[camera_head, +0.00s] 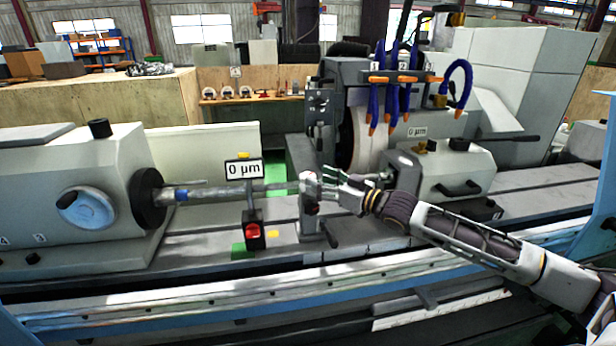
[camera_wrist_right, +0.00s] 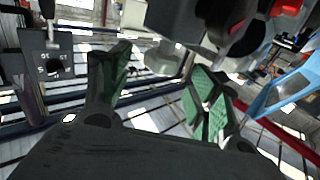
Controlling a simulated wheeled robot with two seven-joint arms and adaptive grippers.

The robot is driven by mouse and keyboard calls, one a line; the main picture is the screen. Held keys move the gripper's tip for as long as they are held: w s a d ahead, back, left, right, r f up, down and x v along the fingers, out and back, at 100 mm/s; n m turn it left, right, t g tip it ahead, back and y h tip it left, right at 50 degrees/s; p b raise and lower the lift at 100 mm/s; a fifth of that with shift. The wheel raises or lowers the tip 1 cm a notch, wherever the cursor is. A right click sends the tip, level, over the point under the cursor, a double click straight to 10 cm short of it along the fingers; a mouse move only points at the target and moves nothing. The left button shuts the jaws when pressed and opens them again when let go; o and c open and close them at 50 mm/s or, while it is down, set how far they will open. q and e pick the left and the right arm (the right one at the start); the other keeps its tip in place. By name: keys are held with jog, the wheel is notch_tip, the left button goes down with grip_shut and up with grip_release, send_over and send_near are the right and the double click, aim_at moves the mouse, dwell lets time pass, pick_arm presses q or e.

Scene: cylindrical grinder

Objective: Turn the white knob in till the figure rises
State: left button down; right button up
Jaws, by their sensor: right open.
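In the right wrist view a pale round knob (camera_wrist_right: 165,58) shows ahead of and between my fingers, nearer the left finger. My right gripper (camera_head: 328,183) comes from the right and is open beside the knob; its green-padded fingers (camera_wrist_right: 160,88) are apart with nothing between the pads. My left gripper is not in view.
A grinding wheel (camera_head: 345,140) and blue coolant hoses (camera_head: 379,85) stand behind my right gripper. The left headstock (camera_head: 70,190) holds the shaft. The front rail (camera_head: 200,305) runs below, with free room above it.

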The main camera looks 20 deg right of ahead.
aim_at(308, 175)
jog(key=shift+p+x, duration=0.3)
jog(key=shift+x, duration=1.1)
jog(key=shift+w+a, duration=0.25)
jog(key=shift+w, duration=0.2)
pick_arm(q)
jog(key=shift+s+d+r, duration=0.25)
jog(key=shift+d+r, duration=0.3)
pick_arm(e)
jog(key=shift+w+a, duration=0.3)
jog(key=shift+w, duration=0.1)
jog(key=c, duration=1)
jog(key=shift+c, duration=0.2)
